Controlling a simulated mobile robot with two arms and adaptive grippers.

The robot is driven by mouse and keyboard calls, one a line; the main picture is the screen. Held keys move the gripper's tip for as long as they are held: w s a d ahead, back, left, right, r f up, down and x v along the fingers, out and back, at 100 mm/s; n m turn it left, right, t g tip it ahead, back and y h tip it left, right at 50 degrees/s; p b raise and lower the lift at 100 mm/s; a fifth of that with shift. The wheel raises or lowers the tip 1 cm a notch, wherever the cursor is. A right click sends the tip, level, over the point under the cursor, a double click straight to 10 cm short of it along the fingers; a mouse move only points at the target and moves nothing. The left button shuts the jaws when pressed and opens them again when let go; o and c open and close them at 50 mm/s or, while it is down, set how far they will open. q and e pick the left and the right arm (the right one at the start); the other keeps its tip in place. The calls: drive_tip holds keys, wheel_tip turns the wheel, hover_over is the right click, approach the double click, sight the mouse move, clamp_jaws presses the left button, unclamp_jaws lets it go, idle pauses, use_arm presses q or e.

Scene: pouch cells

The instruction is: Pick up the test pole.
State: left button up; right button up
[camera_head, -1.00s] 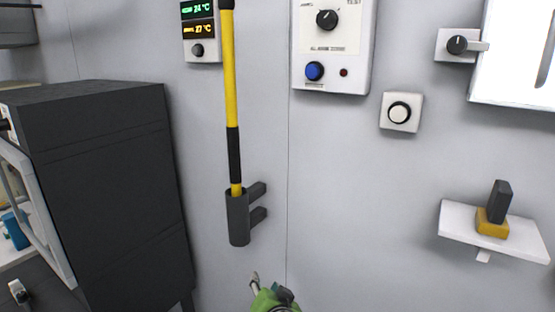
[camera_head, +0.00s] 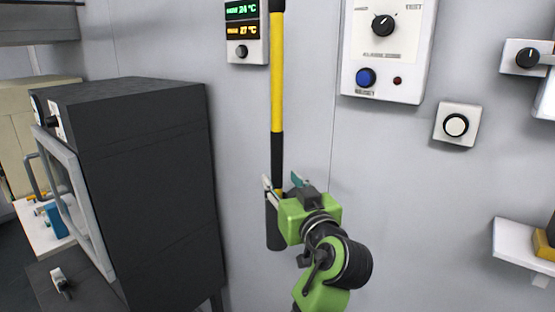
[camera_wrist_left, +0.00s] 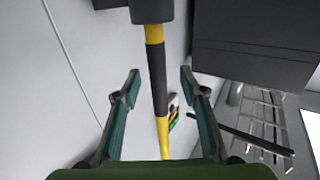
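The test pole (camera_head: 277,80) is a yellow rod with a black grip section, standing upright against the wall. Its lower end sits in a dark tubular holder (camera_head: 273,228). My left gripper (camera_head: 282,182) is just above the holder, close to the lower part of the pole, and partly covers it. In the left wrist view, the gripper (camera_wrist_left: 160,75) is open, and the pole (camera_wrist_left: 157,85) runs between its two spread teal fingers with gaps on both sides. The holder (camera_wrist_left: 151,10) shows at the top there. My right gripper is not in view.
A black oven-like cabinet (camera_head: 155,170) stands left of the pole. A temperature display (camera_head: 243,40) hangs just left of the pole's upper part. A control panel (camera_head: 388,45), a white button box (camera_head: 456,125) and a small shelf (camera_head: 512,250) are on the wall to the right.

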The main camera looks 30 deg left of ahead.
sight(279, 173)
use_arm(q)
drive_tip(key=shift+w+a+r+p, duration=0.2)
drive_tip(key=shift+w+a+p, duration=0.1)
drive_tip(key=shift+w+a, duration=0.05)
drive_tip(key=p+x, duration=0.2)
drive_tip(key=x, duration=0.2)
drive_tip(key=shift+w+p, duration=0.3)
drive_tip(key=shift+w+a, duration=0.1)
drive_tip(key=shift+a, duration=0.1)
drive_tip(key=shift+d, duration=0.15)
drive_tip(key=c, duration=1)
clamp_jaws()
